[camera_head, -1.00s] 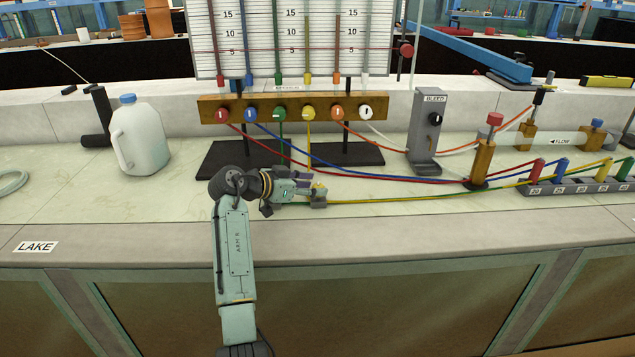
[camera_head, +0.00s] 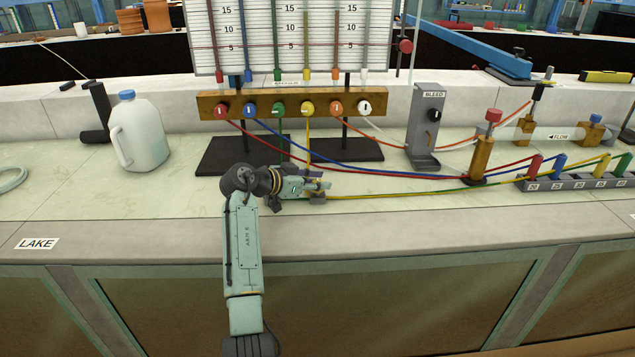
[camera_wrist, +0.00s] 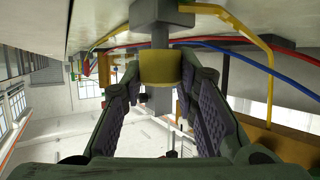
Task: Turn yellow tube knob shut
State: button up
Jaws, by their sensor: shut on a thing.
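The yellow knob (camera_wrist: 168,68) sits between my finger pads in the wrist view. It joins a small grey clamp body (camera_wrist: 160,12) on the bench, through which the yellow tube (camera_head: 400,193) appears to run. My gripper (camera_head: 314,187) is low over the bench in the head view, with its fingers pointing right at the clamp. In the wrist view my gripper (camera_wrist: 165,85) is shut on the yellow knob, with a purple pad on either side. In the head view the fingers mostly hide the knob, so its exact angle is unclear.
A brass manifold (camera_head: 208,106) with coloured round knobs stands behind my gripper on dark base plates (camera_head: 225,158). Red (camera_head: 390,176) and blue tubes cross the bench close behind the clamp. A white jug (camera_head: 140,138) is at left. The bench front is clear.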

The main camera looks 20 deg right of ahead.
grip_shut()
